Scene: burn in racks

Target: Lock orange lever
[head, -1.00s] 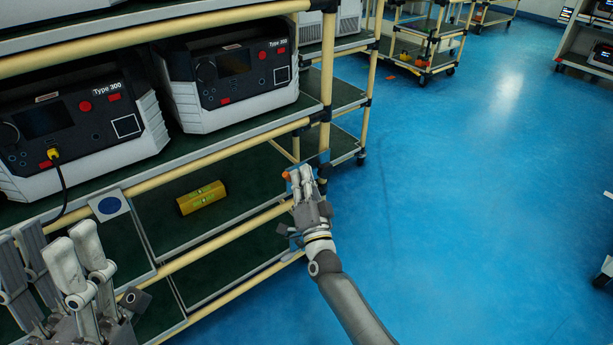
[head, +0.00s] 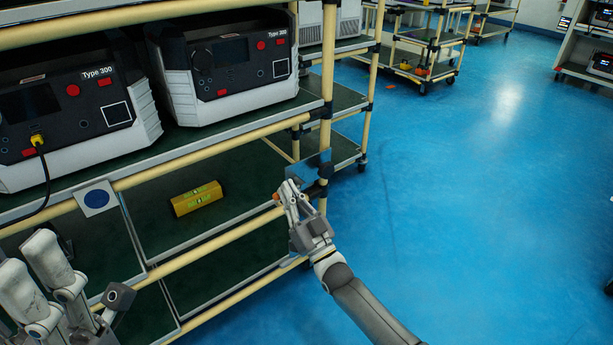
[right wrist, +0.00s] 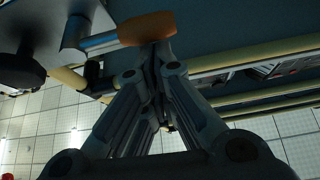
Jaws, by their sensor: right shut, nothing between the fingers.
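In the right wrist view the orange lever (right wrist: 147,28) lies across the top, on a blue rod. My right gripper (head: 285,191) is shut with nothing between its fingers. Its tips are right at the lever, and in the right wrist view they (right wrist: 157,50) overlap its lower edge. I cannot tell whether they touch. My left gripper (head: 30,270) is at the lower left, partly cut off, with its fingers apart and away from the lever.
A yellow spirit level (head: 197,198) lies on the lower shelf. Pale yellow rack tubes (head: 215,245) run close to my right gripper. Blue floor (head: 470,220) is clear at right.

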